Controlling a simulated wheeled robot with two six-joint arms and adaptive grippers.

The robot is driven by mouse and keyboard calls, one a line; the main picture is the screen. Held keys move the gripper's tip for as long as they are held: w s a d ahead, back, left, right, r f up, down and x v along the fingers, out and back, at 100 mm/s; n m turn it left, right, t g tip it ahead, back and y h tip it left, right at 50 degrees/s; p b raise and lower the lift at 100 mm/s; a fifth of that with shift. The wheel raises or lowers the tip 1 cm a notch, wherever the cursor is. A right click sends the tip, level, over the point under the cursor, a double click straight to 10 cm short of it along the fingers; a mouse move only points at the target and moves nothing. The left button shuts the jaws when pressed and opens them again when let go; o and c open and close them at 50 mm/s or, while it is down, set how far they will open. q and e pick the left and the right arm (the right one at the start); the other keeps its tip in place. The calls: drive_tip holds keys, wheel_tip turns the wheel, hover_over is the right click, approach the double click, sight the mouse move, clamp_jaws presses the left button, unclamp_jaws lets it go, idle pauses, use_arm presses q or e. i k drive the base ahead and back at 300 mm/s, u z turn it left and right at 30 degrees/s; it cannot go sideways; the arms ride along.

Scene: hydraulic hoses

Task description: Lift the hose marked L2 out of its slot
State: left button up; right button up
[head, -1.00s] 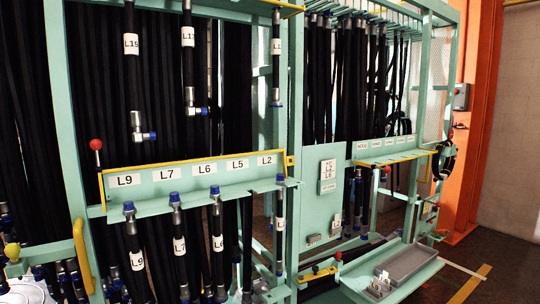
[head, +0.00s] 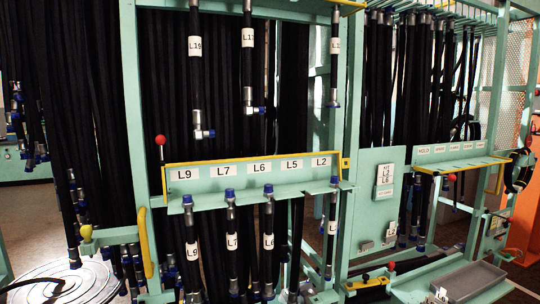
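The L2 hose (head: 331,245) hangs upright at the right end of the green slotted shelf (head: 250,195), below the L2 label (head: 321,161). It is black with a white tag, only partly readable, and a blue cap (head: 335,181) at the shelf's edge. Its lower end is near the bottom of the rack. The L6 hose (head: 268,260) and L7 hose (head: 232,262) hang in the same shelf to its left, with the L9 hose (head: 191,270) farthest left. Neither of my grippers can be made out in the head view.
Tagged hoses, such as L19 (head: 195,75), hang above the shelf. A red-knobbed lever (head: 160,140) stands at its left end. A green panel (head: 378,205) is to the right, with a grey tray (head: 470,280) low beyond it. A round metal plate (head: 90,280) lies at lower left.

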sight(332, 228)
drive_tip(key=k, duration=1.3)
drive_tip(key=z, duration=0.65)
drive_tip(key=i, duration=0.75)
drive_tip(key=z, duration=0.85)
drive_tip(key=i, duration=1.2)
drive_tip(key=u, duration=0.55)
drive_tip(key=i, duration=0.8)
drive_tip(key=u, duration=0.8)
